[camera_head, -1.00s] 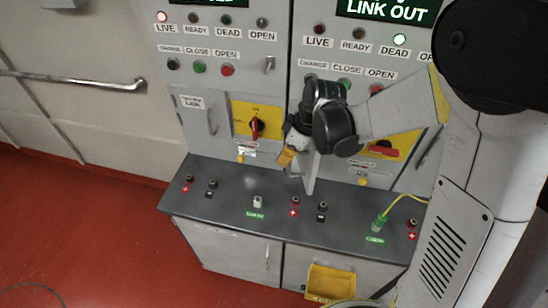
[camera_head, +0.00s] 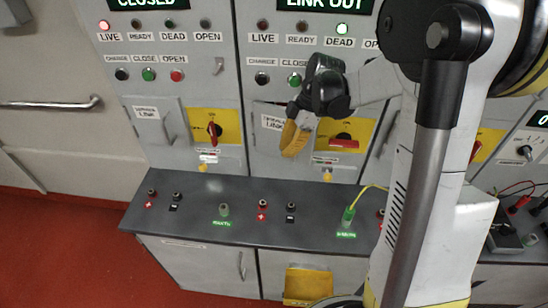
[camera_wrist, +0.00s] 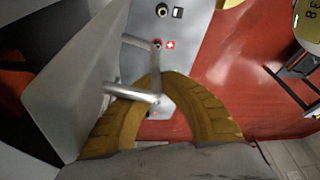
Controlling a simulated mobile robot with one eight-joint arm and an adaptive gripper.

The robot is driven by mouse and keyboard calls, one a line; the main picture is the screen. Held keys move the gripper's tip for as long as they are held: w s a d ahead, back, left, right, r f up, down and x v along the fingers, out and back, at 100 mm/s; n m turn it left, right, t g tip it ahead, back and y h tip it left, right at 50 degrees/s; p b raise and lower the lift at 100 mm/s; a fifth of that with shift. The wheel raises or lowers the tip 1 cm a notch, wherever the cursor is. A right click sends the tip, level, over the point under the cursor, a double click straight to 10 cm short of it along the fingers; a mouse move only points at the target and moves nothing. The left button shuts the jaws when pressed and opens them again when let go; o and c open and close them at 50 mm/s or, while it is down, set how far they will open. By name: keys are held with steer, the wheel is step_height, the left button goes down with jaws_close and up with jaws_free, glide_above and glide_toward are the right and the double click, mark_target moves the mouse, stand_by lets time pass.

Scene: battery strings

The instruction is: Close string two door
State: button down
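The string two door (camera_head: 271,136) is the grey labelled panel on the middle cabinet, left of the yellow switch plate. Its labelled face shows in the head view. In the wrist view the door (camera_wrist: 75,85) fills the left, with a dark opening behind it, so it stands ajar. Its metal handle (camera_wrist: 156,65) sticks out toward my gripper. My gripper (camera_wrist: 158,78) has its yellow curved fingers closed around the handle's bar. In the head view my gripper (camera_head: 297,130) is at the door's right side and partly covers it.
String one's door (camera_head: 152,128) is flat in the left cabinet. A red switch handle (camera_head: 344,142) is right of my gripper. The dark counter (camera_head: 240,229) below carries several sockets and a green plug (camera_head: 348,216) with a yellow cable. A yellow bin (camera_head: 307,284) hangs below.

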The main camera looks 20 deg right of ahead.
steer(key=shift+w+d+b, duration=0.2)
steer(key=shift+w+d, duration=0.25)
steer(key=shift+d, duration=0.3)
steer(key=shift+w+d+b, duration=0.15)
steer(key=shift+w+d, duration=0.3)
steer(key=shift+d, duration=0.25)
